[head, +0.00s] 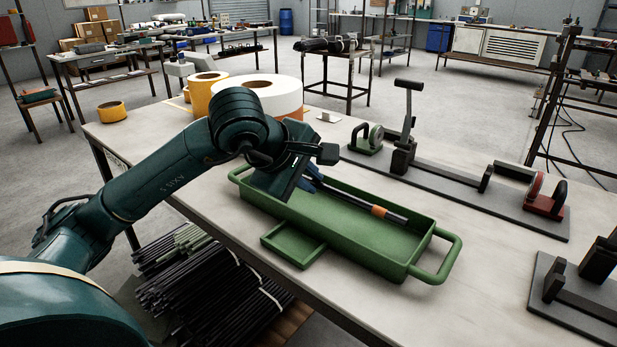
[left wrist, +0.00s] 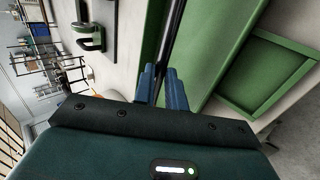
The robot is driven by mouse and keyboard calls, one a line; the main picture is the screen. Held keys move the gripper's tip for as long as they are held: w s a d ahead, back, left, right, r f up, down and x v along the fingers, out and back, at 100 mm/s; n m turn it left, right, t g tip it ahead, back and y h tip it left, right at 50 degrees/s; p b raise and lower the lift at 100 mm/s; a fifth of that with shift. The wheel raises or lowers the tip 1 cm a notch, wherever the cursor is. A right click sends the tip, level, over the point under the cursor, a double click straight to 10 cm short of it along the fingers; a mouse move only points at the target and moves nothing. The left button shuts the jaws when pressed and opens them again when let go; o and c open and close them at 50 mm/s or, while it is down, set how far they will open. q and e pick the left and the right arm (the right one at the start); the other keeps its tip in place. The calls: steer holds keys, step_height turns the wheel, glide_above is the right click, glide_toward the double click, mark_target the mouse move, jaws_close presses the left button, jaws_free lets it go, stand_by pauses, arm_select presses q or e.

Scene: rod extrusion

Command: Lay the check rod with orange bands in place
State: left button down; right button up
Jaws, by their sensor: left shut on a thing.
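The check rod (head: 350,201) is dark and slim, with one orange band (head: 379,211) showing near its right end. It lies along the inside of the long green tray (head: 320,228); whether it touches the floor of the tray I cannot tell. My left gripper (head: 312,182) reaches down into the tray and is shut on the rod, its blue fingers on either side. In the left wrist view the fingers (left wrist: 162,86) straddle the dark rod (left wrist: 175,38). The rod's far end is hidden behind the gripper. My right gripper is not in view.
Behind the tray stands a grey-based fixture (head: 430,182) with black supports, a green-framed part (head: 366,138) and a red one (head: 545,200). Another black fixture (head: 575,290) sits at the right edge. White and yellow rolls (head: 262,95) stand at the back left.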

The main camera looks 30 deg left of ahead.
arm_select(q)
step_height(320, 180, down, 2)
steer(key=shift+f+b, duration=0.2)
steer(key=shift+b, duration=0.55)
steer(key=shift+f+b, duration=0.8)
steer(key=shift+b, duration=0.05)
steer(key=shift+f, duration=0.2)
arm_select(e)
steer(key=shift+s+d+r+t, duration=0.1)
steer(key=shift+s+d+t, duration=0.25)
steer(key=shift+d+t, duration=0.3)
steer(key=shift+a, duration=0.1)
arm_select(q)
steer(key=shift+b, duration=0.35)
